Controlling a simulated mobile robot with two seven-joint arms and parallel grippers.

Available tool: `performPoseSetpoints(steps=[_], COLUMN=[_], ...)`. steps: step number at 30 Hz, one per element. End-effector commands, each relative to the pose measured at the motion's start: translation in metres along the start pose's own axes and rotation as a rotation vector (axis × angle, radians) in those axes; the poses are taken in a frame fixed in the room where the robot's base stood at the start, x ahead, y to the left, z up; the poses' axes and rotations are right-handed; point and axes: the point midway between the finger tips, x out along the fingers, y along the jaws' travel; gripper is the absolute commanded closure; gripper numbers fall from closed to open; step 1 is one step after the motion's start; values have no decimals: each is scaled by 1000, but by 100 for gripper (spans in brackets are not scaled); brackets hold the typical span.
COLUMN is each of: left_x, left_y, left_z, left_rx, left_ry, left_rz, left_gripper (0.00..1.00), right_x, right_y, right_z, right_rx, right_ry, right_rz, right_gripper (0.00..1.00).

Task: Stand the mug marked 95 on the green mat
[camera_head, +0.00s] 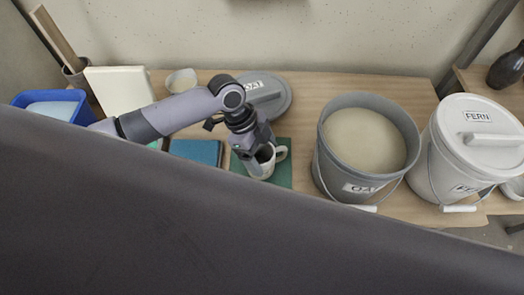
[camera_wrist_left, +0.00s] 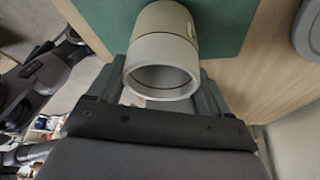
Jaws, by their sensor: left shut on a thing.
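A light grey-white mug (camera_head: 265,164) with its handle to the right is held in my left gripper (camera_head: 256,151). It stands roughly upright over the green mat (camera_head: 281,176), and I cannot tell whether its base touches the mat. In the left wrist view the mug (camera_wrist_left: 163,48) sits between the two fingers, its open rim facing the camera, with the green mat (camera_wrist_left: 225,18) behind it. No number on the mug can be read. My right gripper is not in view.
A grey bucket (camera_head: 327,135) of pale glaze and a lidded white bucket (camera_head: 450,150) marked FERN stand to the right. A grey lid (camera_head: 272,93) lies behind the mat. A blue book-like item (camera_head: 195,152), a white bowl (camera_head: 181,81) and a blue bin (camera_head: 50,97) are left. A large dark shape hides the foreground.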

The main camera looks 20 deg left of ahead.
Motion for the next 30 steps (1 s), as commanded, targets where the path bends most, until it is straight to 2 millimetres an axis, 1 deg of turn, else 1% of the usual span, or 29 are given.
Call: performPoseSetpoints(steps=[1,2,3,4,10,14,17,24,27,30], left_x=[2,3,2,2,2,-6,-22,-75,-94,-108], left_y=[0,0,0,0,0,-1,-1,-1,-1,-1], left_z=[0,1,1,1,1,0,0,0,0,0], left_rx=[0,0,0,0,0,0,1,1,0,-1], left_ry=[1,0,0,0,0,-1,-1,-1,-1,-1], left_rz=[-1,1,0,0,0,-2,-4,-3,-3,-2], left_gripper=[63,18,5,0,0,0,0,0,0,0], right_x=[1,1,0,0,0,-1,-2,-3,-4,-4], right_y=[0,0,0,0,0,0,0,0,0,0], right_z=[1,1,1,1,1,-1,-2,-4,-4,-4], right_rx=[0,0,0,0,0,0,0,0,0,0], right_ry=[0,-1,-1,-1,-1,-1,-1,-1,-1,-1], right_rz=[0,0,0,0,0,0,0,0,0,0], right_gripper=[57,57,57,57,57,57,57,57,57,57])
